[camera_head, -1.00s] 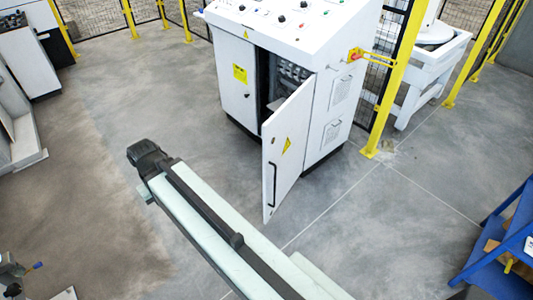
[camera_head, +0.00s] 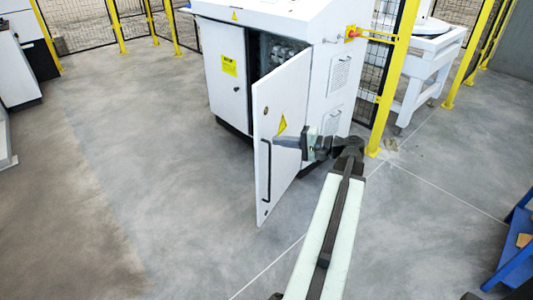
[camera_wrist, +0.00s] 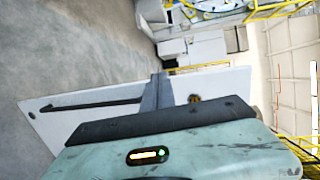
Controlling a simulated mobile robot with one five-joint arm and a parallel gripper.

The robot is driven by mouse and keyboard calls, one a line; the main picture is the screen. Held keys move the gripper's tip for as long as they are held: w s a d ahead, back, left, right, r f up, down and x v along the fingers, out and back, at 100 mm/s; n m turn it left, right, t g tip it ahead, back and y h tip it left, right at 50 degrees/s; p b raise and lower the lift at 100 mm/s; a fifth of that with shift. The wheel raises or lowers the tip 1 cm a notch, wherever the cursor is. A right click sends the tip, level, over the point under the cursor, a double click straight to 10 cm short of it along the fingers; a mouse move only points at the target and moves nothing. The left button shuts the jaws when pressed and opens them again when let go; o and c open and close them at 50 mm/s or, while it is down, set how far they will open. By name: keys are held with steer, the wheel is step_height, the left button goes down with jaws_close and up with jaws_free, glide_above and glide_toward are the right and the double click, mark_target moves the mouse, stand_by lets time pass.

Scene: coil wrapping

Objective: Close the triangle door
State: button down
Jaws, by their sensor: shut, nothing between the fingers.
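The white cabinet door with the yellow triangle sign (camera_head: 292,98) stands open, swung out from the cabinet front. The triangle sign (camera_head: 282,124) and a dark bar handle (camera_head: 266,178) are on the face turned toward me. The door also shows in the wrist view (camera_wrist: 90,122), with its handle (camera_wrist: 92,104) to the left of my fingers. My gripper (camera_head: 277,141) is shut and empty. Its fingertips lie in front of the door's face, just below the triangle and right of the handle. I cannot tell whether they touch the door. The fingers also show in the wrist view (camera_wrist: 157,80).
The white cabinet (camera_head: 343,60) has a dark opening with parts inside (camera_head: 282,50); its other door (camera_head: 226,80) is shut. A yellow post (camera_head: 392,90) stands right of the cabinet. A blue rack (camera_head: 520,250) is at the right edge. The floor to the left is clear.

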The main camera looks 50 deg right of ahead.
steer(key=s+d+m+t+h+b, duration=0.1)
steer(key=s+d+t+h, duration=0.1)
steer(key=s+d, duration=0.35)
glide_toward(260, 126)
steer(key=x, duration=0.6)
steer(key=shift+w+a+r, duration=0.1)
steer(key=shift+w+a, duration=0.1)
steer(key=shift+w, duration=0.15)
steer(key=shift+w, duration=0.1)
